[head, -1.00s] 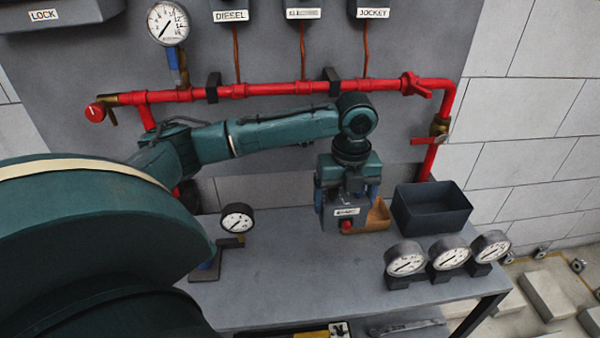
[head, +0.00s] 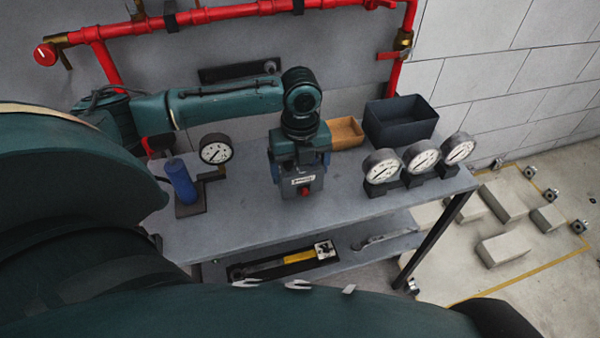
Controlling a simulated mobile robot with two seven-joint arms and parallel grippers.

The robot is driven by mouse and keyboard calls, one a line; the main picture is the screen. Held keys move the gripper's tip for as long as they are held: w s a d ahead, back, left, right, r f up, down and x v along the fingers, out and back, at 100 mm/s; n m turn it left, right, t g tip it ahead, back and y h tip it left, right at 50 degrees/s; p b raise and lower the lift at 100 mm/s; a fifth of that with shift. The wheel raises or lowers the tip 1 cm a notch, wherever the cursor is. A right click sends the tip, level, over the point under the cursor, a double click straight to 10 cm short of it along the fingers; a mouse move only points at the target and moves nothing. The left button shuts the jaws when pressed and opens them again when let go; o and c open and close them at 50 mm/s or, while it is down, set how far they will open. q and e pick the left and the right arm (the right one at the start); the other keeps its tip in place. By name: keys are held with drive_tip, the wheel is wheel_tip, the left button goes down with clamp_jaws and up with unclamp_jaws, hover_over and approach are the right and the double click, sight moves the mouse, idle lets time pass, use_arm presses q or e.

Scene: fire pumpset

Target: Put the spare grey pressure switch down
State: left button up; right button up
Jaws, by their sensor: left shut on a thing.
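The spare grey pressure switch (head: 300,183) is a small grey box with a white label and a red part low on its front. It is upright, at or just above the grey bench top (head: 240,230); I cannot tell whether it touches. My left gripper (head: 300,160) points down and is shut on its upper part, hiding its top and back. My right gripper is not in view.
An orange-brown tray (head: 346,133) and a dark bin (head: 400,122) stand behind to the right. Several gauges (head: 421,158) stand at the right, and one gauge (head: 215,149) and a blue cylinder (head: 181,180) at the left. The bench front is clear. A lower shelf holds tools.

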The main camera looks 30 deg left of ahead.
use_arm(q)
drive_tip(key=shift+f, duration=1.05)
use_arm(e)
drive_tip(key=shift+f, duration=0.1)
use_arm(q)
drive_tip(key=o, duration=1.1)
drive_tip(key=shift+f, duration=0.15)
drive_tip(key=shift+c, duration=0.2)
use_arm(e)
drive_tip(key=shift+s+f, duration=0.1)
use_arm(q)
wheel_tip(320, 180, up, 12)
drive_tip(key=shift+r+p, duration=0.15)
drive_tip(key=shift+p, duration=0.15)
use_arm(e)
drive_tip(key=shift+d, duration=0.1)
